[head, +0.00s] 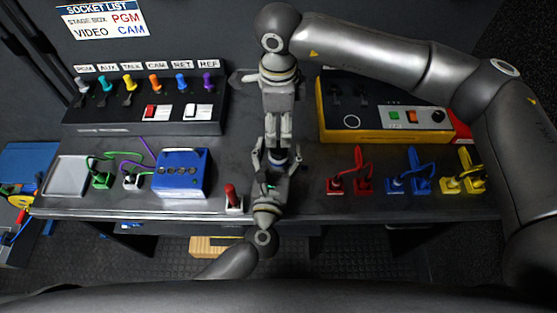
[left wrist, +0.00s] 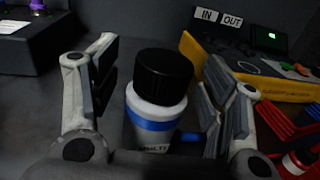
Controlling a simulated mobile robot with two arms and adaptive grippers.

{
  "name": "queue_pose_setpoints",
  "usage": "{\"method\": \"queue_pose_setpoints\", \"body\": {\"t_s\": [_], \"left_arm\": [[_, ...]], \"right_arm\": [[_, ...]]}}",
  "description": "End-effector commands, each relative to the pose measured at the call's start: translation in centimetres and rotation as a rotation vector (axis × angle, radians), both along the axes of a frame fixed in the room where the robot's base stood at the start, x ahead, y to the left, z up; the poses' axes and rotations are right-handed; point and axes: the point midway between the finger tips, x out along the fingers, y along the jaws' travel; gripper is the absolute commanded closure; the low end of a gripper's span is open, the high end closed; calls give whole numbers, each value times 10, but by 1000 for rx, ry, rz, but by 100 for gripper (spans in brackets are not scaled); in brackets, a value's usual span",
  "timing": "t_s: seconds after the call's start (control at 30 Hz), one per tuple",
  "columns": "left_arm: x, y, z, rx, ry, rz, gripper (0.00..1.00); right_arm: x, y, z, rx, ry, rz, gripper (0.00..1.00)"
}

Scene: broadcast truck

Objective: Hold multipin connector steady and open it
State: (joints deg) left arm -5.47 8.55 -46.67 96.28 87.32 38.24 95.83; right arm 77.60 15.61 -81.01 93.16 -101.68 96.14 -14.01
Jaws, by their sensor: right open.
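The multipin connector (left wrist: 153,110) is an upright white cylinder with a blue band, a black cap (left wrist: 165,75) on top and partly hidden lettering. In the head view the connector (head: 279,159) is small and partly covered by my grippers. My left gripper (head: 271,160) comes in from the front. In the left wrist view its two fingers (left wrist: 160,88) stand apart on either side of the connector, with gaps showing. My right gripper (head: 278,142) reaches down from behind, just above and beyond the connector. It is open, and nothing shows held in it.
A blue box (head: 183,173) and a small red-topped switch (head: 233,197) stand left of my grippers. A yellow-edged panel (head: 385,132) and a socket panel (head: 145,118) stand at the back.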

Motion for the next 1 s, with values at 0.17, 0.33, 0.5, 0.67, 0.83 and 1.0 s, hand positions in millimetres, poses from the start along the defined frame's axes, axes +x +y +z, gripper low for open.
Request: {"method": "queue_pose_setpoints", "body": {"t_s": [0.17, 0.33, 0.5, 0.67, 0.83, 1.0], "left_arm": [[0, 0, 0, 0, 0, 0, 57], [0, 0, 0, 0, 0, 0, 79], [0, 0, 0, 1, 0, 0, 55], [0, 0, 0, 1, 0, 0, 34], [0, 0, 0, 1, 0, 0, 31], [-1, 0, 0, 1, 0, 0, 31]], "right_arm": [[0, 0, 0, 0, 0, 0, 41], [0, 0, 0, 0, 0, 0, 41], [0, 0, 0, 0, 0, 0, 41], [0, 0, 0, 0, 0, 0, 41], [0, 0, 0, 0, 0, 0, 41], [0, 0, 0, 0, 0, 0, 41]]}}
